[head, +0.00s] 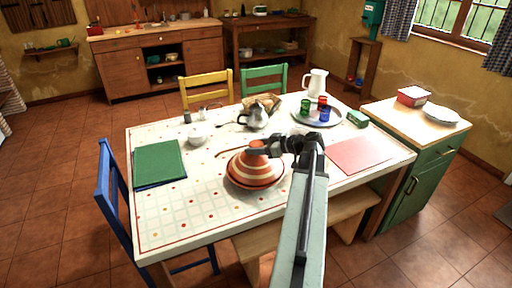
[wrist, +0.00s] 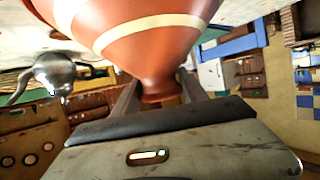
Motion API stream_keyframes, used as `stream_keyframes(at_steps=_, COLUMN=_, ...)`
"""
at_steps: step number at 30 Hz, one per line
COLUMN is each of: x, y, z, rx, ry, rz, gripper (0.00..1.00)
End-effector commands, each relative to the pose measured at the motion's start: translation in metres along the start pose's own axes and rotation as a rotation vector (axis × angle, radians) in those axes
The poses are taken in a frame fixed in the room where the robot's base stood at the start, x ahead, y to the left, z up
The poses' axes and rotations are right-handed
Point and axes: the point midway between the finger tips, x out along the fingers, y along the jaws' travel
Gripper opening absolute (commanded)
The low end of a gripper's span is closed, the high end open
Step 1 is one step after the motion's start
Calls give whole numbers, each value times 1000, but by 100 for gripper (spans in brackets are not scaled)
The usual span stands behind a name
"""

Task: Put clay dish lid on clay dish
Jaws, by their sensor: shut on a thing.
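The clay dish lid (head: 258,166) is an orange-brown cone with cream stripes, upright near the front middle of the table. My gripper (head: 262,148) comes in from the right and is shut on its top knob. In the wrist view the lid (wrist: 140,35) fills the upper middle, and its narrow neck sits between my fingers (wrist: 160,97). The clay dish (head: 250,186) shows as a low striped rim directly under the lid. I cannot tell whether the lid rests fully on it or is slightly above.
The white table (head: 200,215) also holds a green book (head: 160,162), a white bowl (head: 198,139), a metal teapot (head: 254,116), a tray (head: 337,118) with coloured cups, a white pitcher (head: 315,82) and a pink mat (head: 358,154). The table's front left is clear.

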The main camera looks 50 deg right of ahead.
Motion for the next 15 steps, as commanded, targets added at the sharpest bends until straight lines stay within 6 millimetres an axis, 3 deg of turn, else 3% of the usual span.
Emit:
stream_keyframes(at_steps=12, x=1, y=0, z=2, rx=0, ry=2, rz=0, gripper=0)
stream_keyframes(at_steps=13, x=1, y=0, z=2, rx=0, ry=2, rz=0, gripper=54)
stream_keyframes(at_steps=15, x=1, y=0, z=2, rx=0, ry=2, rz=0, gripper=73)
